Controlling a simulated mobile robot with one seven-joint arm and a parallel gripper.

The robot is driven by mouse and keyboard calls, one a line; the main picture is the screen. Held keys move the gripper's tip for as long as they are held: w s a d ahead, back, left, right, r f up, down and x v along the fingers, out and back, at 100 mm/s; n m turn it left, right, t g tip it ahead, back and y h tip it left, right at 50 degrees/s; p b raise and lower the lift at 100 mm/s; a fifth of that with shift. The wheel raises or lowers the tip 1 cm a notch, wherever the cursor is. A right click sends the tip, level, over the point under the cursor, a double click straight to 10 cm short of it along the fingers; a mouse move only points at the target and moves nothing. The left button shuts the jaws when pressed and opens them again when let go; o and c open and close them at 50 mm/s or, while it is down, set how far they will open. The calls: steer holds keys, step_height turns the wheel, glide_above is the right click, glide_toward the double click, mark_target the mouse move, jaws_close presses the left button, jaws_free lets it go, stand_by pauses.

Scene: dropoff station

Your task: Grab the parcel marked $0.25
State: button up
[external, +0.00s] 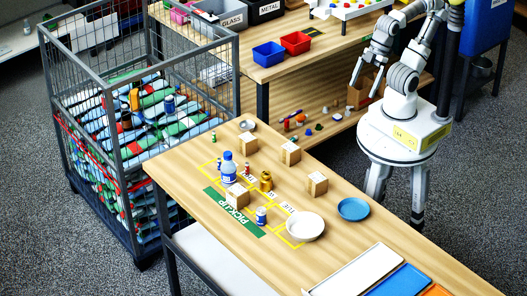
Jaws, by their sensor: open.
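Several small brown parcels stand on the wooden table: one at the back (246,142), one near the middle (290,153), one to the right (317,184) and one by the green pickup label (237,197). Their price marks are too small to read, so I cannot tell which is marked $0.25. My gripper (363,89) is open, pointing down, beyond the table and well apart from these parcels. A brown box (357,96) shows behind its fingers on the lower shelf.
A blue-capped bottle (228,170), gold jar (265,181), can (260,216), white bowl (305,226) and blue plate (353,209) share the table. Trays (357,270) lie at the right end. A full wire cage (107,103) stands left; a shelf bench with red (295,42) and blue bins (269,54) stands behind.

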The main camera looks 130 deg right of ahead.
steer(key=shift+w, duration=0.1)
stand_by(0.7)
steer(key=n+g+h+b, duration=0.45)
steer(key=n+h, duration=0.85)
steer(key=n, duration=0.5)
glide_toward(285, 147)
steer(key=shift+g, duration=0.35)
steer(key=x, duration=0.4)
steer(key=b+x, duration=0.1)
steer(key=x, duration=0.3)
steer(key=f+x, duration=0.1)
steer(key=x, duration=0.3)
steer(key=shift+s, duration=0.4)
steer(key=shift+a+n, duration=0.1)
steer(key=shift+n, duration=0.2)
steer(key=c, duration=1.4)
steer(key=shift+r+h, duration=0.15)
steer(key=shift+h, duration=0.15)
